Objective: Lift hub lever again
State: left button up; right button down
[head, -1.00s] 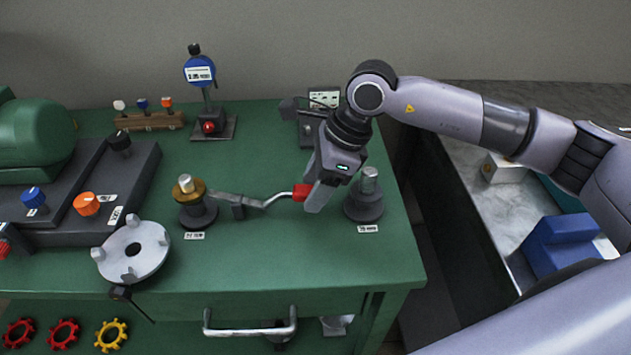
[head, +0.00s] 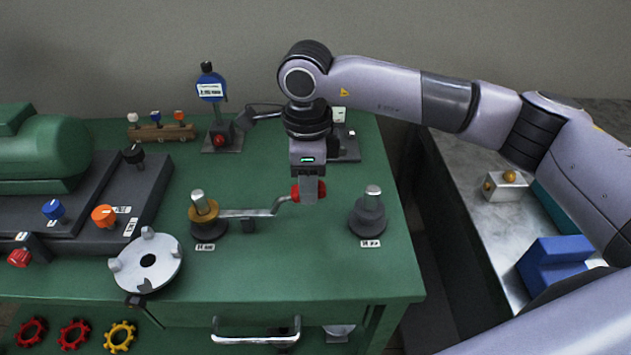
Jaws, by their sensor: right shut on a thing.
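The hub lever (head: 245,212) is a grey metal bar on the green bench, with a bend toward its right end. Its left end meets the brass-collared hub (head: 204,209) on a dark round base. A red grip (head: 318,189) is at its right end. My right gripper (head: 308,193) comes down from above and is shut on the red grip, its fingers covering part of it. The lever looks close to level. A second dark stepped post (head: 369,212) with a metal pin stands to the right, apart from the gripper. My left gripper is not in view.
A white three-lugged disc (head: 146,262) lies at the front left. A blue dial gauge (head: 212,92) stands behind. A green machine with knobs (head: 52,146) fills the left. A drawer handle (head: 256,338) is at the front. A blue block (head: 556,262) lies on the right-hand counter.

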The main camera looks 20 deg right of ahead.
jog(key=shift+a+r, duration=0.15)
jog(key=shift+r, duration=0.05)
jog(key=c, duration=0.8)
grip_release()
jog(key=shift+a+r+b, duration=0.1)
jog(key=shift+r+b, duration=0.25)
jog(key=shift+r, duration=3.25)
